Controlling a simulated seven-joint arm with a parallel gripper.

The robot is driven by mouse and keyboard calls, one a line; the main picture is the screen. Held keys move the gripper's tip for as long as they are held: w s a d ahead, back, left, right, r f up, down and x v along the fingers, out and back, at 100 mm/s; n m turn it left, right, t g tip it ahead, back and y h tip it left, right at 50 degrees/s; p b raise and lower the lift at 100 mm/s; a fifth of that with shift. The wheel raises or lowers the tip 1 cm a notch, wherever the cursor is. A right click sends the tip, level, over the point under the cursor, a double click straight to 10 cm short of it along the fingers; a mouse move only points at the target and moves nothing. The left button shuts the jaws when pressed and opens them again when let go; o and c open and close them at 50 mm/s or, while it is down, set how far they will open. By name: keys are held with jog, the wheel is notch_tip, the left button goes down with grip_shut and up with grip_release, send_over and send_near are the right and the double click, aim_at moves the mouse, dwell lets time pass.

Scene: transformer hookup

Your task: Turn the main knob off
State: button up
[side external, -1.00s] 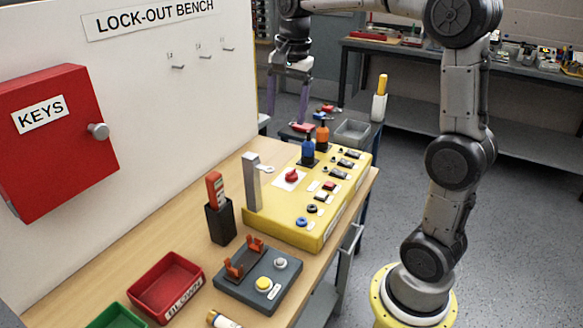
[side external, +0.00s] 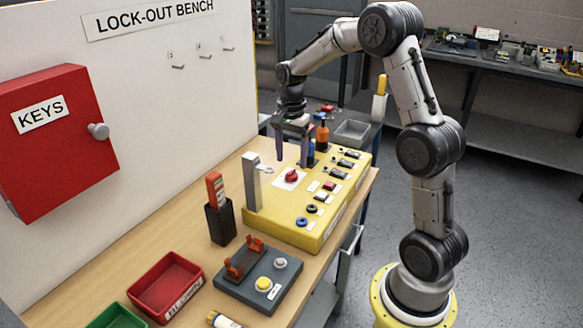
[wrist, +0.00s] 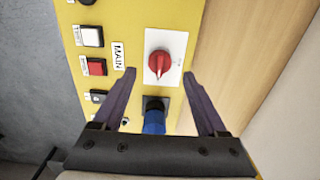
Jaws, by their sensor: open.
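The main knob (side external: 291,175) is red and sits on a white plate on top of the yellow panel box (side external: 290,224). In the wrist view the red knob (wrist: 159,63) lies beside the "MAIN" label (wrist: 118,56), its ridge roughly along the picture's height. My gripper (side external: 292,163) is open and empty, pointing down above the far part of the box. In the wrist view its two fingers (wrist: 160,78) spread to either side, with the knob between and beyond their tips. I see no contact with the knob.
A blue-topped post (wrist: 154,118) stands close to the knob, between my fingers in the wrist view. An orange bottle-like post (side external: 322,134) stands behind. A grey upright post with a hook (side external: 253,182) rises at the box's left edge. Switches (side external: 329,186) line the right side.

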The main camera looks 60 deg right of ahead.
aim_at(292, 171)
jog(key=shift+f, duration=1.95)
jog(key=shift+c, duration=0.2)
grip_shut()
